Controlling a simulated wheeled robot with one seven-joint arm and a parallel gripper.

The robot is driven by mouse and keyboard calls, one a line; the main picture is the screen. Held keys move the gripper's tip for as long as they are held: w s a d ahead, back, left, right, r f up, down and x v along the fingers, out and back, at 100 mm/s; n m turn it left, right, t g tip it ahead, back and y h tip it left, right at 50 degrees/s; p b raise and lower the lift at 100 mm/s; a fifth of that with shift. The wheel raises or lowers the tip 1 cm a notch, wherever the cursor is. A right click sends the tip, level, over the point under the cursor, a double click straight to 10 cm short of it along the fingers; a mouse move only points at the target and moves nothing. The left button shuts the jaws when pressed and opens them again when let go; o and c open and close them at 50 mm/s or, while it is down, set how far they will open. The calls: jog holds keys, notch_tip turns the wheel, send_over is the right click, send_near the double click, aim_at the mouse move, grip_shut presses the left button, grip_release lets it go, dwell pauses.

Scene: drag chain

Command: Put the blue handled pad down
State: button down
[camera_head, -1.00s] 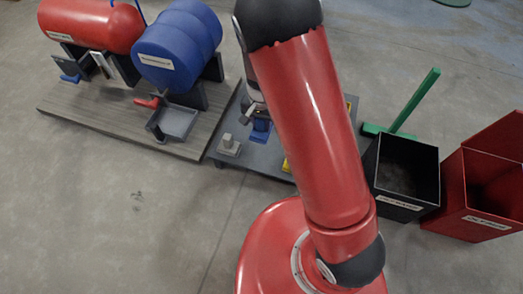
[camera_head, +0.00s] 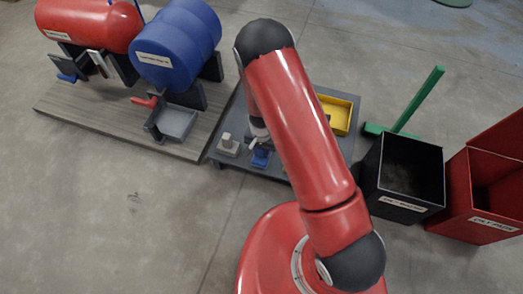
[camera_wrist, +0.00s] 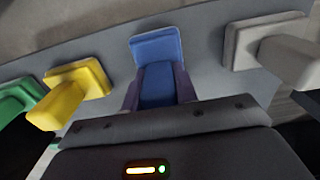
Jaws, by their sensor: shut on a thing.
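The blue handled pad (camera_wrist: 157,47) is in the middle of the wrist view, with its handle between the fingers of my gripper (camera_wrist: 160,98). My gripper is shut on the handle. The pad's blue plate is close to the grey table top, but I cannot tell whether it touches it. In the head view the blue pad (camera_head: 261,157) shows near the table's front edge, below my gripper. My red arm hides part of the table, and the fingertips are hard to make out there.
The grey table (camera_head: 232,122) also bears a pale handled block (camera_head: 229,145) and a yellow tray (camera_head: 338,112). The wrist view shows yellow (camera_wrist: 75,90) and green (camera_wrist: 15,100) handled blocks left of the pad. A black bin (camera_head: 404,178) and red bin (camera_head: 490,195) stand right.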

jog(key=shift+f, duration=0.25)
jog(key=c, duration=1.1)
grip_release()
jog(key=shift+r, duration=0.15)
